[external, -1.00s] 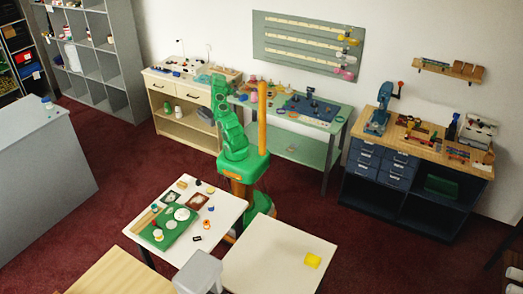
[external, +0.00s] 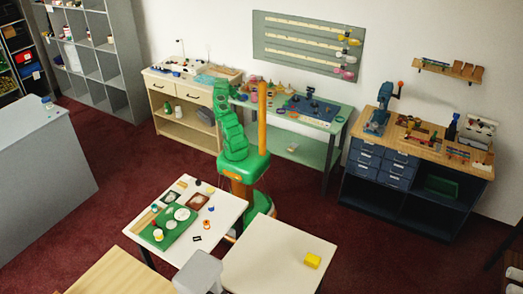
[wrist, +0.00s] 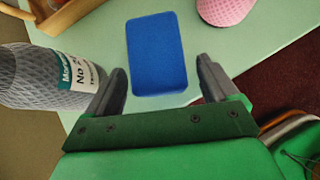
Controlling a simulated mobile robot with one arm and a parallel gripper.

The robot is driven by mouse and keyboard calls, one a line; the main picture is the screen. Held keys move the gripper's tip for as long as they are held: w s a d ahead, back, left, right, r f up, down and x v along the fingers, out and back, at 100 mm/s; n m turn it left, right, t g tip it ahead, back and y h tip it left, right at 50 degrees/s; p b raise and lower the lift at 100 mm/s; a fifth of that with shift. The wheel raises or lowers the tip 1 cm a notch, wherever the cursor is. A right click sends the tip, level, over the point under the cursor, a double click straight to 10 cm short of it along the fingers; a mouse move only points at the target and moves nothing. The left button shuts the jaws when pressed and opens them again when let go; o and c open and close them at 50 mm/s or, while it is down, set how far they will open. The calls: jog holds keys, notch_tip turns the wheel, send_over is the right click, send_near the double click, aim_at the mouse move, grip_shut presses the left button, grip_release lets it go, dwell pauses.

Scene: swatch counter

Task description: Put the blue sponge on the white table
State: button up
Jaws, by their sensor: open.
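The blue sponge (wrist: 157,52) lies flat on the pale green table (wrist: 215,52) in the wrist view. My gripper (wrist: 160,72) is open, with one finger to each side of the sponge's near end and nothing held. I cannot tell its height above the sponge. In the external view my green arm hides the gripper, and I cannot make out the sponge. One white table (external: 252,262) at the front has a yellow block (external: 312,260) on it. Another white-topped table (external: 222,240), to its left, holds a green mat and small items.
A grey patterned bottle (wrist: 40,75) stands close left of my gripper, and a pink object (wrist: 224,10) lies at the upper right. A wooden tray edge (wrist: 75,14) is at the upper left. The table with the yellow block is otherwise largely clear.

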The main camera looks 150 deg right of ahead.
jog(key=c, duration=1.1)
jog(key=shift+r, duration=0.1)
notch_tip(320, 180, up, 3)
jog(key=shift+r, duration=0.15)
jog(key=shift+w+a+r, duration=1.25)
jog(key=shift+w+r, duration=0.35)
jog(key=shift+w, duration=0.35)
jog(key=shift+w+a+r, duration=1.3)
jog(key=shift+w+r, duration=0.3)
jog(key=shift+w, duration=0.35)
jog(key=shift+w+a+r, duration=1.25)
jog(key=shift+w+r, duration=0.35)
jog(key=shift+w, duration=0.35)
